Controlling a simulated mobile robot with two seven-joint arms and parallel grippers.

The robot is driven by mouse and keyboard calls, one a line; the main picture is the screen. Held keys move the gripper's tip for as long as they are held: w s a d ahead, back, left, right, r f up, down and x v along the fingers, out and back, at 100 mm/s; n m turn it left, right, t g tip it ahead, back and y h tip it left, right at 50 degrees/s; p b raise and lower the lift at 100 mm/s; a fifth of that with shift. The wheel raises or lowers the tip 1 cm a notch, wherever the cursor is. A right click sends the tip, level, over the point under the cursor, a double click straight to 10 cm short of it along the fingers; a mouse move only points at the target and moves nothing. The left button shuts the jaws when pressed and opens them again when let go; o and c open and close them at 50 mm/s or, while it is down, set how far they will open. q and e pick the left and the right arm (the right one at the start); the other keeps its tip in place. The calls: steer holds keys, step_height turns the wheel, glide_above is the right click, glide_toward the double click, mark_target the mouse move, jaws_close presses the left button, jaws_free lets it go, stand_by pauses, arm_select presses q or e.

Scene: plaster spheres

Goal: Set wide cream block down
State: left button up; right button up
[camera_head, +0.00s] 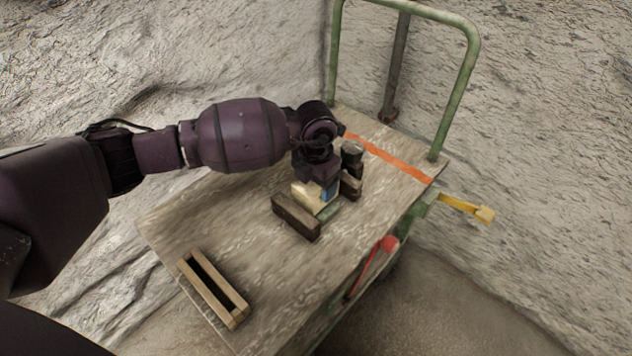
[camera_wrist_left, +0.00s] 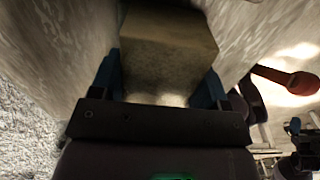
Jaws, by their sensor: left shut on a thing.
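The wide cream block (camera_head: 307,197) is between the blue fingers of my left gripper (camera_head: 322,194), just above or on the cart's deck; I cannot tell if it touches. In the left wrist view the cream block (camera_wrist_left: 168,48) fills the space between the two blue fingers of my left gripper (camera_wrist_left: 163,78). The gripper is shut on it. The wrist hides part of the block in the head view.
Another dark block (camera_head: 350,186) and a dark cylinder (camera_head: 352,152) stand behind. A slotted wooden frame (camera_head: 238,316) lies front left. The cart deck (camera_head: 215,230) is clear between.

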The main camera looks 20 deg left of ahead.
arm_select(q)
steer(key=shift+f, duration=0.55)
arm_select(e)
steer(key=shift+s+f, duration=0.1)
steer(key=shift+f, duration=0.05)
arm_select(q)
steer(key=o, duration=1.4)
steer(key=shift+o, duration=0.8)
steer(key=shift+f, duration=0.15)
steer(key=shift+r, duration=0.2)
steer(key=shift+r+p, duration=0.95)
steer(key=shift+r, duration=1)
arm_select(e)
steer(key=r, duration=0.1)
steer(key=w+r, duration=0.1)
steer(key=r, duration=0.1)
steer(key=shift+w+r+t, duration=0.25)
steer(key=shift+w+t, duration=0.1)
steer(key=shift+t, duration=0.05)
arm_select(q)
steer(key=shift+f, duration=0.1)
